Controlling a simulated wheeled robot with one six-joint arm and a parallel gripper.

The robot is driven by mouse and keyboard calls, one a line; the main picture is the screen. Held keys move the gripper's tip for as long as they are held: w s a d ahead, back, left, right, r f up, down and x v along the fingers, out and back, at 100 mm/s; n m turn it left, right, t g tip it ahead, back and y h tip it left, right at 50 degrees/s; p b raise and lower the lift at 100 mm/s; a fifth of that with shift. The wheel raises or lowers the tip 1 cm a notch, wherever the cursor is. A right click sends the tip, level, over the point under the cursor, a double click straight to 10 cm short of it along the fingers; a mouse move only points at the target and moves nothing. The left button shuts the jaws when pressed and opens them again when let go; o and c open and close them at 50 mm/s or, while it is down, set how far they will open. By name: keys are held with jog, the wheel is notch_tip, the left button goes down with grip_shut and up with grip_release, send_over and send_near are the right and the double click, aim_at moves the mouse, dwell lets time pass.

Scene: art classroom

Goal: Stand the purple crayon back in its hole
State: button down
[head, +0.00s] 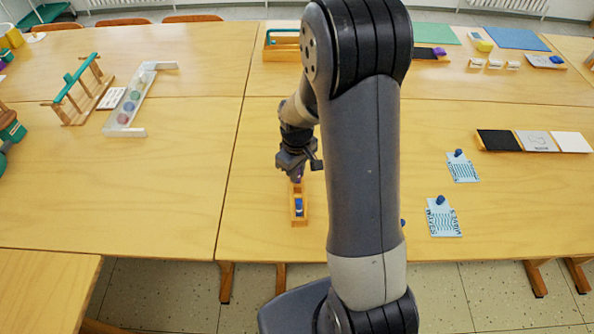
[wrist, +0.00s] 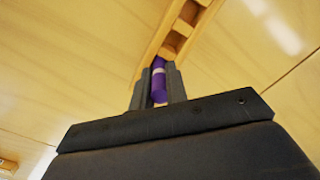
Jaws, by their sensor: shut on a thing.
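The purple crayon (wrist: 158,82), with a pale band, is between the two fingers of my gripper (wrist: 159,72) in the wrist view. In the head view my gripper (head: 296,174) points down over the far end of a narrow wooden crayon holder (head: 300,221). Only a trace of purple shows under the fingers there. The holder also shows in the wrist view (wrist: 168,48), with square openings in a row beyond the crayon. A blue crayon (head: 299,206) is in the holder's near part. I cannot tell whether the purple crayon's lower end is inside a hole.
My arm hides part of the table right of the holder. Two light blue cards (head: 444,219) (head: 462,168) with blue knobs lie at the right. A black, grey and white strip (head: 535,141) lies beyond them. The table (head: 255,160) left of the holder is clear.

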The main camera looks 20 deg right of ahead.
jog(key=c, duration=1.3)
grip_release()
jog(key=shift+o, duration=0.2)
jog(key=shift+o, duration=0.9)
jog(key=shift+r+p, duration=2.25)
jog(key=shift+r, duration=0.8)
jog(key=shift+s, duration=0.1)
